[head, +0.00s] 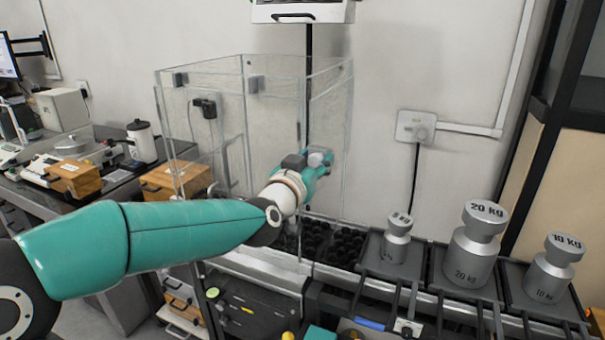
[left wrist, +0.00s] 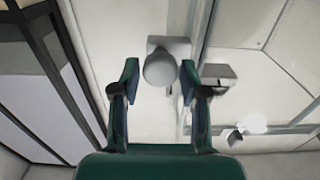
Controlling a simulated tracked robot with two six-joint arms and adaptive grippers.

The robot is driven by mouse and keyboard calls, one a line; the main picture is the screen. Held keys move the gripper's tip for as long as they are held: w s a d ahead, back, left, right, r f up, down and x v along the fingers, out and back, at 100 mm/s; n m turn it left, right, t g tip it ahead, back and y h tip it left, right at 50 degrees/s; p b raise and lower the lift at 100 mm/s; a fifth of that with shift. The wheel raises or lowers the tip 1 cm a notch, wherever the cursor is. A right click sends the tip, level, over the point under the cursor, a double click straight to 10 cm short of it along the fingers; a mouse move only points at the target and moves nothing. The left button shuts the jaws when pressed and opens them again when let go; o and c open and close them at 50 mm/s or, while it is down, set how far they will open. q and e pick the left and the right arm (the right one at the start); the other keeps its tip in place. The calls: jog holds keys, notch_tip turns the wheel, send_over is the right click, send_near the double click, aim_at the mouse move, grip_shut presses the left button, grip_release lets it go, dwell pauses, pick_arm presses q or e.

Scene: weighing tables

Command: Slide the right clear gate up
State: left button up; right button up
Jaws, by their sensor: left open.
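A pale round knob (head: 317,157) shows at the fingers. In the left wrist view a pale round knob (left wrist: 160,69) on a square plate sits between the open fingertips (left wrist: 157,82), with a gap on each side. My right gripper is not in view.
Metal weights, including a 20 kg one (head: 472,245) and a 10 kg one (head: 549,268), stand on dark trays at right. Dark lumps (head: 345,245) lie at the box's base. A wall box (head: 416,127) is behind.

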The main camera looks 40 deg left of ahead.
pick_arm(q)
jog(key=v, duration=1.1)
jog(key=shift+a, duration=0.1)
jog(key=w+d+f+m+g+h+p, duration=0.2)
jog(key=d+f+g+p, duration=0.15)
jog(key=f, duration=1.05)
jog(key=w+d+f+m+g+h+p, duration=0.15)
jog(key=d+f+g, duration=0.3)
jog(key=f, duration=1.05)
jog(key=s+d+f+n+g+h+p, duration=0.1)
jog(key=s+d+f+g, duration=0.3)
jog(key=s+f, duration=0.5)
jog(key=s+d+f+n+g+h+p, duration=0.1)
jog(key=s+d+f+g+h, duration=0.3)
jog(key=s+d+f, duration=0.5)
jog(key=shift+s+d+f+n+g+p, duration=0.4)
jog(key=shift+s+f, duration=0.3)
jog(key=shift+s, duration=0.55)
